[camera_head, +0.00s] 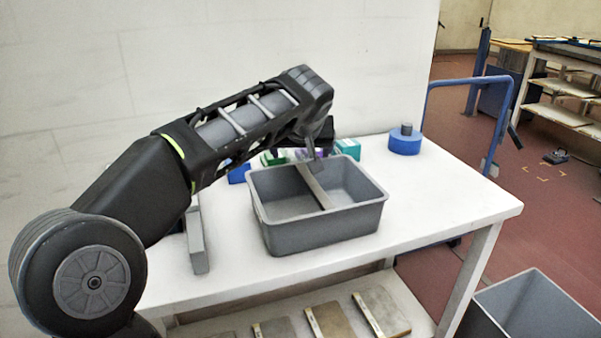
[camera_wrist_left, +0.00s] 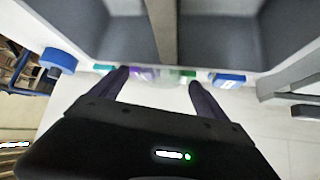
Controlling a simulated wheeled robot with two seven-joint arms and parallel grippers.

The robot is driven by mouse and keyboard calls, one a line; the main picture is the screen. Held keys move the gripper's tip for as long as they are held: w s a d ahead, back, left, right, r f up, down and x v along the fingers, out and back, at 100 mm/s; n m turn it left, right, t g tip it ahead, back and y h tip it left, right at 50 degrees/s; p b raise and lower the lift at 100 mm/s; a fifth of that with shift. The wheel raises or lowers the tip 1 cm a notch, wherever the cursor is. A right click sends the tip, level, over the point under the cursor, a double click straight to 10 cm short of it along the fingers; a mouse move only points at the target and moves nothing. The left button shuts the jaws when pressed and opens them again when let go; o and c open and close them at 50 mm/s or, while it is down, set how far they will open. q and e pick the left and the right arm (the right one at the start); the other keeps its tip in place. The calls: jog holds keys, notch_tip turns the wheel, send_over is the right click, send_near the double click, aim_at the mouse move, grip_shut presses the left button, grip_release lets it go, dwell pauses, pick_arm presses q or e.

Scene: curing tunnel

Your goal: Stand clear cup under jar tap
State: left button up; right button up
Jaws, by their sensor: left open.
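I cannot make out a clear cup or a jar with a tap in either view. My left gripper (camera_head: 316,160) is over the back part of a grey two-compartment bin (camera_head: 322,232) on the white table. In the left wrist view the two dark fingers of this gripper (camera_wrist_left: 158,80) are spread apart with nothing between them. The bin (camera_wrist_left: 167,45) and small coloured items lie beyond the fingertips. My left arm hides part of the table's back left. My right gripper is not in view.
Behind the bin are a teal box (camera_head: 347,149), purple and green items and a blue item (camera_head: 239,174). A blue round piece (camera_head: 405,143) stands at the back right. The table's right side (camera_head: 450,195) is clear.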

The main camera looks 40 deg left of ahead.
pick_arm(q)
jog(key=shift+w+a+f, duration=0.3)
jog(key=shift+w+f, duration=0.1)
jog(key=shift+f, duration=0.15)
jog(key=shift+c, duration=0.3)
grip_shut()
dwell(0.7)
jog(key=shift+r, duration=0.1)
notch_tip(320, 180, up, 10)
jog(key=p, duration=0.3)
dwell(0.5)
